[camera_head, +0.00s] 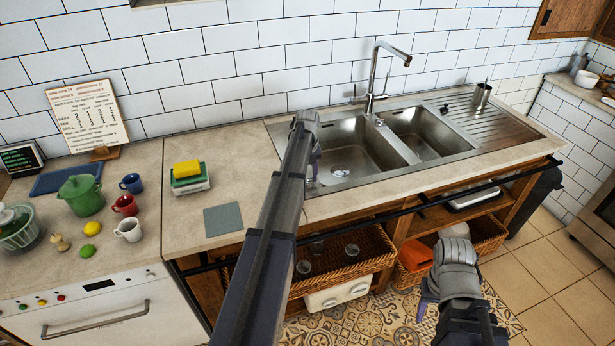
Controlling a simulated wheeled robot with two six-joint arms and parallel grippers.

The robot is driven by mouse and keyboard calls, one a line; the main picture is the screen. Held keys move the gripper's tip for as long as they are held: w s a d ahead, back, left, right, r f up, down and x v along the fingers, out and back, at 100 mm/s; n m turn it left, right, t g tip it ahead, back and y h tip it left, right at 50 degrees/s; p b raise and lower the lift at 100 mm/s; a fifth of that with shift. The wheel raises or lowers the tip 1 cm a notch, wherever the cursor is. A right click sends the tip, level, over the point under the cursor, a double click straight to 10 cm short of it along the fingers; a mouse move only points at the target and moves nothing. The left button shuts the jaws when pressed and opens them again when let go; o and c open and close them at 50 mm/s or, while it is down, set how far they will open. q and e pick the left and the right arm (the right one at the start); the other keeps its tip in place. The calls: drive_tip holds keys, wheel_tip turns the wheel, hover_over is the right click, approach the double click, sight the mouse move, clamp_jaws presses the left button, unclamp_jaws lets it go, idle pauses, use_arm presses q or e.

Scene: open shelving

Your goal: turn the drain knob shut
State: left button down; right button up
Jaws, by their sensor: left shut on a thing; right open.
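The sink (400,165) has two steel basins and a drainboard on the right. A small black knob (445,108) stands on its rim behind the right basin; I cannot tell for sure that it is the drain knob. My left gripper (315,168) reaches to the left side of the left basin, its purple fingers partly hidden behind my arm. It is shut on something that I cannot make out. The round drain (340,171) shows in the left basin floor. My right gripper (427,301) is open, low in front of the counter, apart from the sink.
The tap (375,75) rises behind the basins, and a metal cup (481,95) stands on the drainboard. Sponges (188,175), mugs (129,228) and a green pot (82,194) are on the left counter. A black rail (460,198) runs along the counter's front above baskets (345,255).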

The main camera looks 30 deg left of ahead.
sight(308, 179)
use_arm(q)
drive_tip(key=shift+n, duration=0.7)
drive_tip(key=shift+c, duration=1.6)
unclamp_jaws()
drive_tip(key=shift+r, duration=0.1)
wheel_tip(308, 179, up, 8)
drive_tip(key=p, duration=0.8)
drive_tip(key=shift+f, duration=0.2)
